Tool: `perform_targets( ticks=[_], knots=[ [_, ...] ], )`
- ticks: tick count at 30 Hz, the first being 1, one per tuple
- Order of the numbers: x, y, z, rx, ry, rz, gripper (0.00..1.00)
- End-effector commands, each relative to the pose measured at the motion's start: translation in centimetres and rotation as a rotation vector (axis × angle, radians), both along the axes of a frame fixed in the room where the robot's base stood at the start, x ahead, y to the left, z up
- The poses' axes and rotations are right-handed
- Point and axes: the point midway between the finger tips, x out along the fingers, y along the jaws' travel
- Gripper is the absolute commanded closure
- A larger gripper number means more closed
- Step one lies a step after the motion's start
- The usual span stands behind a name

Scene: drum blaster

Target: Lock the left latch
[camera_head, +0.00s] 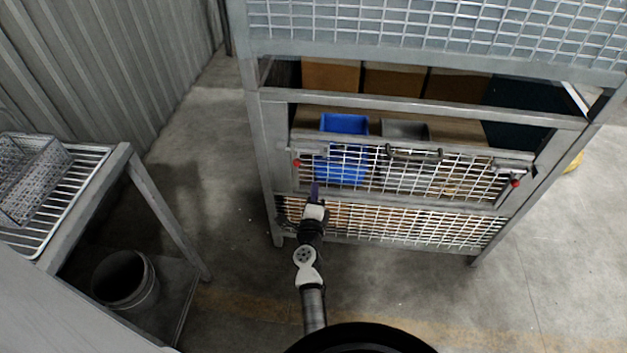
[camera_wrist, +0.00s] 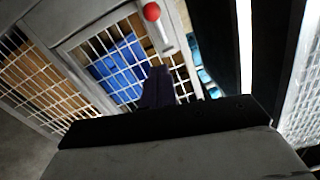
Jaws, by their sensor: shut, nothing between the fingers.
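The left latch (camera_head: 297,163) has a red knob and sits at the upper left corner of the mesh door on the metal rack. In the wrist view its red ball (camera_wrist: 151,12) and grey lever (camera_wrist: 161,36) show at the top, just beyond my fingers. My gripper (camera_head: 315,190) is shut and empty, in front of the mesh door (camera_head: 450,176), below and a little right of the left latch. The fingers (camera_wrist: 157,86) look dark purple in the wrist view. I cannot tell whether they touch the mesh. The right latch (camera_head: 515,183) has a red knob too.
A blue bin (camera_head: 345,124) and a grey bin (camera_head: 405,129) stand behind the door. A dark handle (camera_head: 413,153) is on the door's top bar. At left are a metal table (camera_head: 88,165) with a wire basket (camera_head: 32,178) and a bucket (camera_head: 126,279). Floor between is clear.

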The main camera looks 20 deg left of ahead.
Motion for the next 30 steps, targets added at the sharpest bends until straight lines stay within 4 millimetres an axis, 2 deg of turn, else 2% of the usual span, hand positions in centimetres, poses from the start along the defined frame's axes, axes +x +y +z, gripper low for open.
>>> perform_targets(
  ticks=[3,10,30],
  knots=[
    [-2.0,-0.8,-0.3,0.0,0.0,-0.002,1.0],
    [-4.1,-1.5,-0.3,0.0,-0.001,-0.002,1.0],
    [-4.4,-1.5,0.0,-0.001,-0.006,0.0,1.0]
  ],
)
